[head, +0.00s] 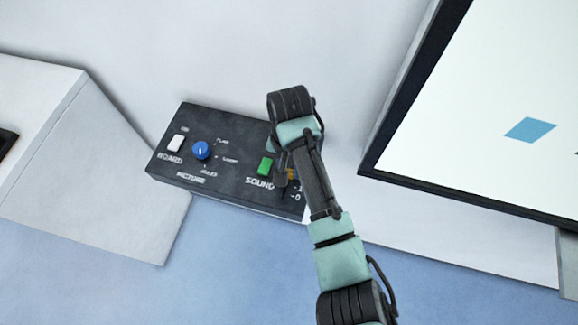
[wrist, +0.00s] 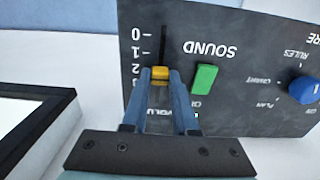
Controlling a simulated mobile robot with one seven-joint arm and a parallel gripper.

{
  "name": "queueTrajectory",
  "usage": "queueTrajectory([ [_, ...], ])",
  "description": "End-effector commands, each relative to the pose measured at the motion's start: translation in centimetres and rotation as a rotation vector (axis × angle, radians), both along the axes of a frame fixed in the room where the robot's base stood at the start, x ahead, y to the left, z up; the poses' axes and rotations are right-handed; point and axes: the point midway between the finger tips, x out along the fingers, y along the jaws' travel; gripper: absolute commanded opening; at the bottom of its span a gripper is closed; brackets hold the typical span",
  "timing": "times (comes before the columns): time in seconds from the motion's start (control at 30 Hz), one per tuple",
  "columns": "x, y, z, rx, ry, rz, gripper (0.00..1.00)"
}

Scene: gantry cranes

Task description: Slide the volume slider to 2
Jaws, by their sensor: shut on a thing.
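The black control panel (head: 228,170) also carries a green SOUND button (head: 265,166), a blue PICTURE dial (head: 201,150) and a white BOARD switch (head: 175,143). A large framed screen (head: 470,130) stands to the right. A white block (head: 90,160) is at the left.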

Motion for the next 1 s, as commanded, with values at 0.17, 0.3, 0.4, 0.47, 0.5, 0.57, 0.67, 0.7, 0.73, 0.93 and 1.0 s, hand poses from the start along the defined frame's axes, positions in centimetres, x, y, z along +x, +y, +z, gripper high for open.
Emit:
queueTrajectory([
  [0.17, 0.1, 0.1, 0.2, 0.002, -0.003, 0.002, 0.39],
  [0.3, 0.0, 0.0, 0.1, 0.001, 0.000, 0.001, 0.57],
  [0.4, 0.0, 0.0, 0.0, 0.001, 0.001, 0.000, 0.57],
  [0.47, 0.0, 0.0, 0.0, 0.000, 0.001, 0.000, 0.57],
  [0.5, 0.0, 0.0, 0.0, 0.000, 0.001, 0.000, 0.57],
  [0.57, 0.0, 0.0, 0.0, 0.000, 0.001, 0.000, 0.57],
  [0.67, 0.0, 0.0, 0.5, 0.001, 0.000, 0.000, 0.57],
  [0.7, 0.0, 0.0, 0.9, 0.001, 0.000, 0.000, 0.57],
  [0.73, 0.1, 0.1, 1.3, 0.001, -0.003, 0.001, 0.57],
  [0.93, 0.1, 0.1, 5.6, 0.000, -0.005, 0.002, 0.57],
  [1.0, 0.1, 0.1, 7.4, 0.000, -0.005, 0.003, 0.57],
])
